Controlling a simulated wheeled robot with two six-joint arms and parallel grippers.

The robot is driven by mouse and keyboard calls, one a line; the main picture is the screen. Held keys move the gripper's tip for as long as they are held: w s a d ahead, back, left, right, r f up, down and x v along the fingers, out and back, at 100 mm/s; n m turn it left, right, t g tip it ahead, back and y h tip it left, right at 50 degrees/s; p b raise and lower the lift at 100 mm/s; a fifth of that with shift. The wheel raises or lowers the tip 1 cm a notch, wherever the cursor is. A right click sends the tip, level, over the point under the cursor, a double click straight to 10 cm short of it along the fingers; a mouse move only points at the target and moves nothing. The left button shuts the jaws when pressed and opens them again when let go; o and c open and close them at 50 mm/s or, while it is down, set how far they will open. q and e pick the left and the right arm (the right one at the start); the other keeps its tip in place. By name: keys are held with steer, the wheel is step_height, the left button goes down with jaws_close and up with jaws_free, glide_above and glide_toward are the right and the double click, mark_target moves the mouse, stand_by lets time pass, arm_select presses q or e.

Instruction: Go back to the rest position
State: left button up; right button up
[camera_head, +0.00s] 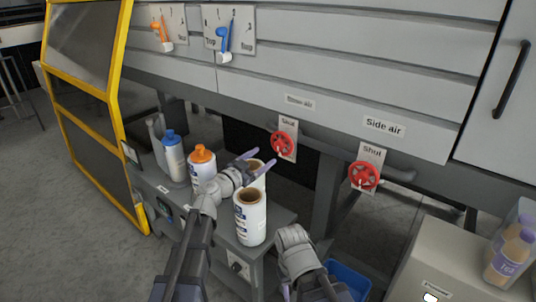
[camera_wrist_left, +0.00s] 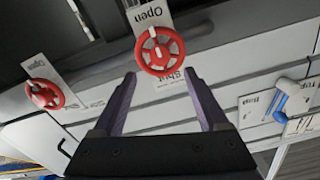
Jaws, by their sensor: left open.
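My left gripper (camera_head: 264,160) reaches over the bottles in the head view. In the left wrist view its two dark purple fingers (camera_wrist_left: 159,75) are spread, with nothing between them. A red handwheel (camera_wrist_left: 159,50) appears just past the fingertips, apart from them as far as I can tell. A second red handwheel (camera_wrist_left: 45,94) is to its left. In the head view the two red wheels are on the machine front, one at the middle (camera_head: 284,143) and one under the "Side air" label (camera_head: 364,177). My right arm's wrist (camera_head: 296,248) is low at bottom centre; its jaws are mostly hidden.
Bottles with blue (camera_head: 173,158) and orange (camera_head: 202,169) tops and an open-topped white container (camera_head: 250,217) stand on a grey cabinet. A yellow-framed guard (camera_head: 110,100) is at left. A blue bin (camera_head: 348,279) is low, and a purple-labelled bottle (camera_head: 508,255) stands at right.

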arm_select(q)
steer(key=shift+s, duration=0.2)
steer(key=s+d+f+n+g+y, duration=0.2)
steer(key=s+f+g, duration=0.6)
steer(key=s+f, duration=0.45)
steer(key=s+a+f+n+g+y, duration=0.6)
steer(key=s+a+f+n+y, duration=0.3)
steer(key=s+a, duration=0.5)
steer(key=s+d+r+m+g+y+p, duration=0.1)
steer(key=s+d+r+m+p, duration=0.3)
steer(key=d+r+p, duration=0.3)
steer(key=s+d+p, duration=0.1)
steer(key=d, duration=0.3)
steer(key=shift+s+r+m, duration=0.3)
steer(key=shift+s+m, duration=0.05)
steer(key=shift+m, duration=0.05)
